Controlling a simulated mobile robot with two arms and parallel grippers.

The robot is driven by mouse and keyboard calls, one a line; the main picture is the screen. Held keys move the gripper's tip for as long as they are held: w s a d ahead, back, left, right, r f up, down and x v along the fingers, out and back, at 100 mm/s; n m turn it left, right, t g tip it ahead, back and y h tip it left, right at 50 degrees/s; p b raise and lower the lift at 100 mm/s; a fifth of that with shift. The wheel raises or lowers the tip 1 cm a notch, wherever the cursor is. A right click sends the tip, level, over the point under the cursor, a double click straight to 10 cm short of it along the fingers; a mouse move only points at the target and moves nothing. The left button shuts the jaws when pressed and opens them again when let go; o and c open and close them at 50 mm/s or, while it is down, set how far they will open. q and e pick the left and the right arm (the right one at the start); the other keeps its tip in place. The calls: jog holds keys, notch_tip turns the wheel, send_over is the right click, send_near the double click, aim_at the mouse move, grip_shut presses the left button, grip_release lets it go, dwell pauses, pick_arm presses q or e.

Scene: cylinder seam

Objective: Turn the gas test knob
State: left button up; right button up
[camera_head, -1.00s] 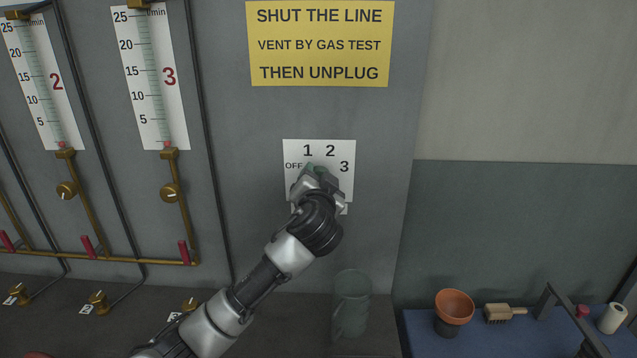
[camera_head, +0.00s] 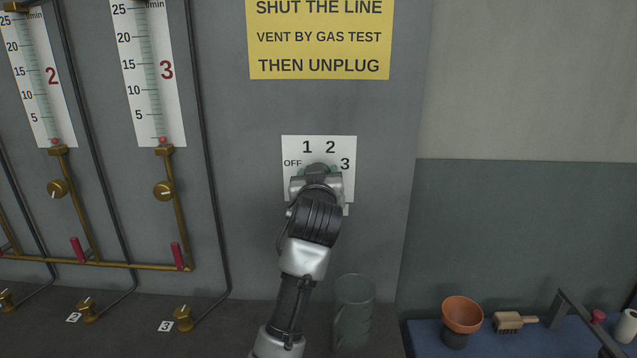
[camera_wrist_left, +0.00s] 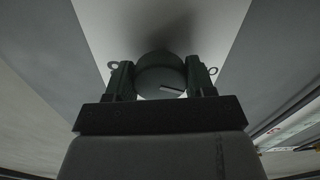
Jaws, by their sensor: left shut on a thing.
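The gas test knob (camera_wrist_left: 158,72) is a dark round knob with a pale pointer mark, seen in the left wrist view. It sits between the two fingers of my left gripper (camera_wrist_left: 161,80), which is shut on it. In the head view my left gripper (camera_head: 318,174) reaches the white dial plate (camera_head: 292,147), marked OFF, 1, 2 and 3. The gripper covers most of the knob there, so its setting cannot be read. My right gripper is not in view.
A yellow sign (camera_head: 319,37) hangs above the plate. Gauges (camera_head: 146,75) and brass valves (camera_head: 164,190) are at left. A greenish glass beaker (camera_head: 353,312) stands close right of my arm. A pot (camera_head: 462,315) and brush (camera_head: 513,321) are on a blue surface at right.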

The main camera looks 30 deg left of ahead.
pick_arm(q)
jog(key=shift+n, duration=0.5)
jog(key=o, duration=0.9)
jog(key=shift+o, duration=0.2)
jog(key=b+v, duration=0.2)
jog(key=v, duration=0.9)
jog(key=shift+b, duration=0.4)
